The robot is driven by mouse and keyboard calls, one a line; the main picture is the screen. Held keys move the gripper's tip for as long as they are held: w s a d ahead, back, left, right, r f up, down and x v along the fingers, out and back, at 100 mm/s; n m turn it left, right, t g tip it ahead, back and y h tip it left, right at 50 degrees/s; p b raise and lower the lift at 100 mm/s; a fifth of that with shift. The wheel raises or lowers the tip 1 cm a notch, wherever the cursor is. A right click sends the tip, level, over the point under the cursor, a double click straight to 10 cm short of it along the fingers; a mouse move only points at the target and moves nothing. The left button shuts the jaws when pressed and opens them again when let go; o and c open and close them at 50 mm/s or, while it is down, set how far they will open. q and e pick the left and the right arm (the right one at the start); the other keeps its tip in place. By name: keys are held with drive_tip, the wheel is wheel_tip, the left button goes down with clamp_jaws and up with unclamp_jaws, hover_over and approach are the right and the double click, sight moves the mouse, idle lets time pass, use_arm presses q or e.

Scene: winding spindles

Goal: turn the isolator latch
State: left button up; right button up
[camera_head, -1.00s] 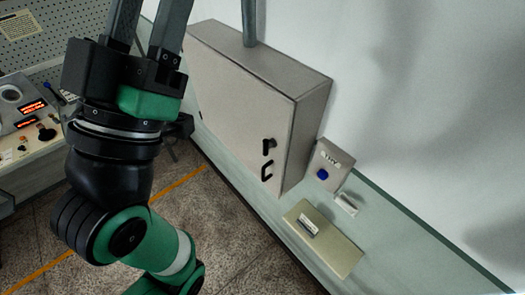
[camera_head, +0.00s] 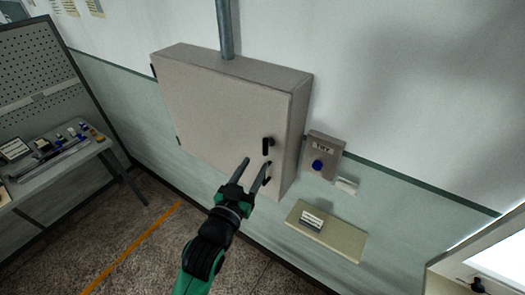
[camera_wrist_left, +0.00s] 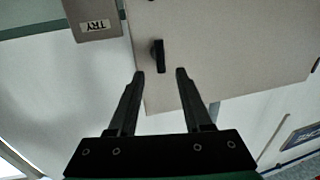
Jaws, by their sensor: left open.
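The grey isolator cabinet (camera_head: 215,105) hangs on the wall. Its door carries a black latch handle (camera_head: 267,146) near the right edge, standing roughly upright. In the left wrist view a black handle (camera_wrist_left: 158,57) lies just beyond and between the open fingertips (camera_wrist_left: 160,74). I cannot tell whether it touches them. My right gripper is not in view.
A grey box (camera_head: 325,155) with a blue button stands right of the cabinet, and its TRY label (camera_wrist_left: 95,26) shows in the wrist view. A pale panel (camera_head: 340,238) with a small tag is lower right. A workbench (camera_head: 60,165) with small items stands left.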

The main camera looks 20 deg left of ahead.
sight(265, 148)
use_arm(q)
drive_tip(key=w, duration=0.6)
drive_tip(key=shift+w+a, duration=0.15)
drive_tip(key=shift+w, duration=0.2)
clamp_jaws()
